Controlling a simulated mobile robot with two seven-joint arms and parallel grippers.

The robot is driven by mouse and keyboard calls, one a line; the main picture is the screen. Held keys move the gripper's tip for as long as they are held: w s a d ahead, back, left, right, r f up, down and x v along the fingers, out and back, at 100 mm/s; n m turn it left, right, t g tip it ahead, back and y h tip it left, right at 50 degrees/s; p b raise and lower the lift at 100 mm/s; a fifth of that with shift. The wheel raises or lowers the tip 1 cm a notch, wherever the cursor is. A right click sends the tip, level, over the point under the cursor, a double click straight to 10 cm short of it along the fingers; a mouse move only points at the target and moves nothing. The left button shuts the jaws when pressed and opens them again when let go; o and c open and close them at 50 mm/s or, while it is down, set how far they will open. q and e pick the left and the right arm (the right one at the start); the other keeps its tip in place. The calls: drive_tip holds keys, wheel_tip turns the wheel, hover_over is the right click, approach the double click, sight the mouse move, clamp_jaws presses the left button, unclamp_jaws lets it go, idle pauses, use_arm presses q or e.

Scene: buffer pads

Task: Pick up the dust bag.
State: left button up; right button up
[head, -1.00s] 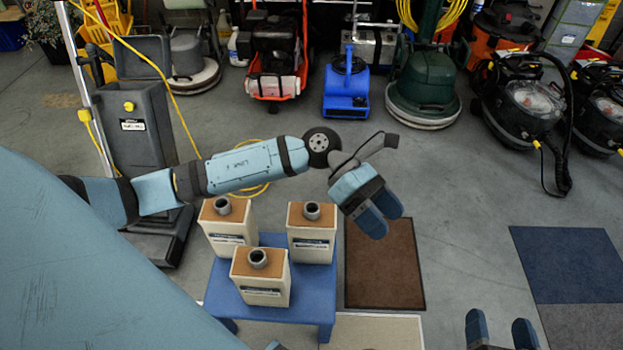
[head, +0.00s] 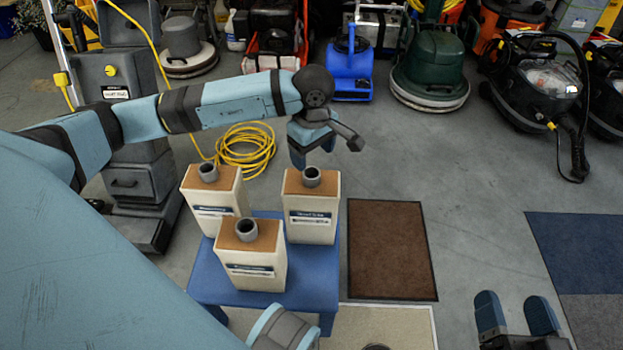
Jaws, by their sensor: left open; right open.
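Three cream dust bags with brown tops and grey collars stand upright on a low blue table (head: 215,290): a front dust bag (head: 255,265), a back left dust bag (head: 213,210) and a back right dust bag (head: 312,222). My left gripper (head: 308,158) hangs fingers down just behind the back right bag in the picture, apart from the bags as far as I can see. It is open, with its fingers partly overlapping. My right gripper (head: 517,312) is open and empty at the lower right, over the floor.
A coiled yellow cord (head: 245,150) lies behind the table. A brown mat (head: 390,250) lies to its right, and a blue and grey mat (head: 585,250) farther right. A grey upright machine (head: 128,150) stands at left. Several cleaning machines line the back, including a blue blower (head: 349,72).

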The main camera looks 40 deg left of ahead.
sight(312, 173)
use_arm(q)
drive_tip(key=shift+f, duration=0.5)
wheel_tip(312, 173, down, 5)
drive_tip(key=b, duration=0.2)
drive_tip(key=shift+s+a+r+b, duration=0.1)
drive_tip(key=shift+s+r+b, duration=0.1)
drive_tip(key=shift+b, duration=0.15)
drive_tip(key=shift+w+f, duration=0.1)
drive_tip(key=shift+f, duration=0.1)
drive_tip(key=shift+r, duration=0.1)
use_arm(e)
drive_tip(key=shift+w+d+f+n, duration=0.1)
drive_tip(key=shift+w+f+n, duration=0.15)
drive_tip(key=shift+f, duration=0.25)
drive_tip(key=shift+w+d+f+n, duration=0.1)
drive_tip(key=shift+f+n, duration=0.25)
drive_tip(key=shift+f, duration=0.15)
use_arm(q)
drive_tip(key=c, duration=1.2)
drive_tip(key=shift+r, duration=0.1)
drive_tip(key=shift+c, duration=0.2)
